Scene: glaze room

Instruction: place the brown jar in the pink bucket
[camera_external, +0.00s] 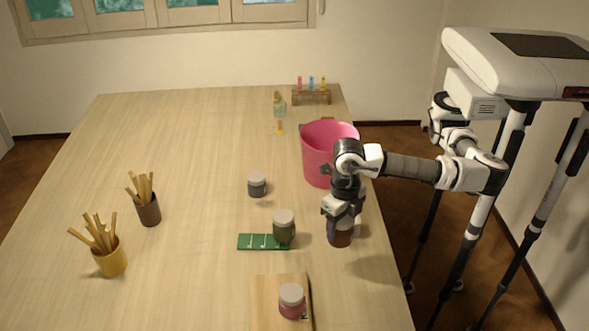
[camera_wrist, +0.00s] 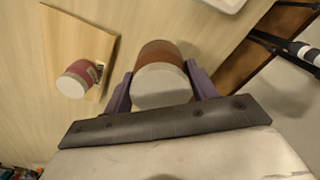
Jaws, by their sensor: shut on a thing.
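The brown jar (camera_external: 340,238) stands at the right side of the table, under my gripper (camera_external: 342,222). In the wrist view the brown jar (camera_wrist: 160,52) has a pale lid and sits between the two purple fingers of my gripper (camera_wrist: 161,88), which are shut on it. In the external view its upper part is hidden by the gripper. I cannot tell whether its base touches the table. The pink bucket (camera_external: 317,158) stands upright farther back near the table's right edge, behind my wrist. My arm hides part of its right side, and its inside is only partly seen.
A green jar (camera_external: 284,230) stands on a green strip (camera_external: 254,242) left of my gripper. A red jar (camera_external: 291,301) is on a wooden board (camera_external: 266,290) in front. A grey jar (camera_external: 257,185), two stick holders (camera_external: 148,210) (camera_external: 110,258) and a tube rack (camera_external: 311,97) stand elsewhere.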

